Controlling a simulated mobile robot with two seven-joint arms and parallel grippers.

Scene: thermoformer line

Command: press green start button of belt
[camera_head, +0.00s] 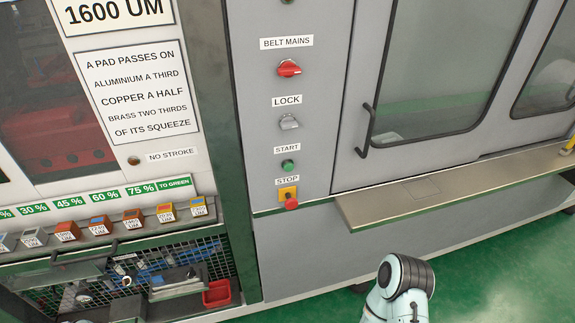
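The green start button (288,166) sits on the grey control panel (318,110), under a START label (287,149). Just below it is the red stop button (291,203) on a yellow plate, with a STOP label (288,181). Above are a grey lock switch (289,122) and the red belt mains switch (289,68), its knob lying roughly level. Nothing touches or covers the start button. A pale arm link of mine with a black ring shows at the bottom, right of centre, well below the buttons. Neither gripper can be seen.
A metal ledge (440,196) juts out right of the stop button. A glass door with a black handle (368,131) is above it. At left, a rack of labelled blocks (135,217) stands over a mesh compartment holding a red tray (216,293). The space before the panel is clear.

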